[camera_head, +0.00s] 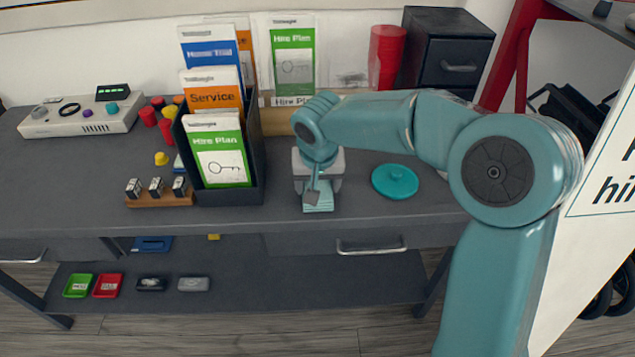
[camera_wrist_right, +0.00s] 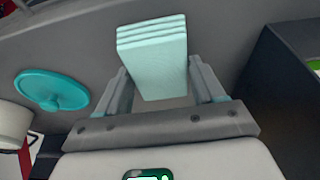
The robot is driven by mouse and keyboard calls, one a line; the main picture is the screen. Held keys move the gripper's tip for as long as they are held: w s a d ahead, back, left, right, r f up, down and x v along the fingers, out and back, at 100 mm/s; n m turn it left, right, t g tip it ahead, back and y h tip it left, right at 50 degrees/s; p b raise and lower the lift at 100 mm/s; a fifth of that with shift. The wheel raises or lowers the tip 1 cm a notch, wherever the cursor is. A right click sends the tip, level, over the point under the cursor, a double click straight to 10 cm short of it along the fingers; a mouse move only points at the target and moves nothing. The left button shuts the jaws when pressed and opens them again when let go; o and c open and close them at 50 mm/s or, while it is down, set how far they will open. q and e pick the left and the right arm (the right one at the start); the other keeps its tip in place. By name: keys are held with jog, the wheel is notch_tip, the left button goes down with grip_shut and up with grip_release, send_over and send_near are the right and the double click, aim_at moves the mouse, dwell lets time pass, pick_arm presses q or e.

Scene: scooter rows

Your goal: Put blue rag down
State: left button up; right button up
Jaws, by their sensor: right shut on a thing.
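The blue rag is a light teal, folded, layered block. It shows in the wrist view (camera_wrist_right: 153,62) and just below my gripper in the head view (camera_head: 319,202). My right gripper (camera_head: 317,182) is shut on the rag, with one finger on each side of it in the wrist view (camera_wrist_right: 158,82). It points down over the front part of the dark workbench (camera_head: 80,200). I cannot tell whether the rag's underside touches the bench top. My left gripper is not in view.
A round teal lid (camera_head: 395,181) lies right of the gripper. Red cups (camera_head: 387,55) and a dark drawer box (camera_head: 446,50) stand behind.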

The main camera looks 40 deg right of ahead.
jog(key=shift+f, duration=0.25)
jog(key=o, duration=0.9)
jog(key=shift+o, duration=0.2)
jog(key=shift+r, duration=0.55)
jog(key=p+v, duration=0.3)
jog(key=v, duration=0.8)
jog(key=shift+r, duration=0.15)
jog(key=shift+a, duration=0.1)
